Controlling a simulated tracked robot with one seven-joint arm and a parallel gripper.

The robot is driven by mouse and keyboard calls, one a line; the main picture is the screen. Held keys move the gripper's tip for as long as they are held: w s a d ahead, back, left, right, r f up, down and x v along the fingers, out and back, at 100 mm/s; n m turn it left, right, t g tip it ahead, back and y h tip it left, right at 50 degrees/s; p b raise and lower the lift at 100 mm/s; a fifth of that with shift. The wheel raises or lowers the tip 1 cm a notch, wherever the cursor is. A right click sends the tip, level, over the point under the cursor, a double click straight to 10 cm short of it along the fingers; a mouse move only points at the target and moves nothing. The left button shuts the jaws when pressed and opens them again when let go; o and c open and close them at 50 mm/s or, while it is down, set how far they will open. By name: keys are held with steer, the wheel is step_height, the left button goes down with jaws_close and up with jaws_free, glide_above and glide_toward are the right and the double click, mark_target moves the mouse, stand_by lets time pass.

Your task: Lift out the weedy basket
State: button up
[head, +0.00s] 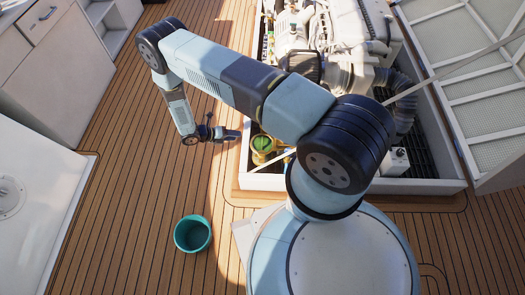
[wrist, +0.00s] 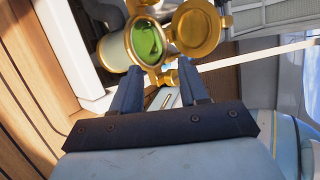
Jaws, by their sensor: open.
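The weedy basket (head: 261,143) shows as a bright green mass inside the open mouth of a brass-rimmed strainer (head: 264,157) at the hatch's near left corner. In the wrist view the green basket (wrist: 149,42) sits within the strainer's gold rim (wrist: 104,53). A round gold lid (wrist: 196,30) stands swung open beside it. My gripper (head: 233,136) is just left of the strainer, above the hatch edge. In the wrist view its two fingers (wrist: 160,72) are apart with nothing held between them, and the strainer lies beyond their tips. The basket's lower part is hidden in the housing.
A teal bucket (head: 192,234) stands on the plank deck (head: 130,190) left of my base. The hatch's pale frame (head: 246,158) surrounds the engine (head: 345,35). The raised hatch cover (head: 485,90) and a diagonal stay (head: 450,68) are at right. The deck around the bucket is clear.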

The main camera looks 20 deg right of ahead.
steer(key=d+f+n, duration=0.1)
steer(key=d+f, duration=0.8)
steer(key=d, duration=0.3)
steer(key=shift+s+d+f, duration=0.2)
steer(key=shift+d+f, duration=0.05)
steer(key=shift+f, duration=0.05)
jaws_close()
stand_by(0.4)
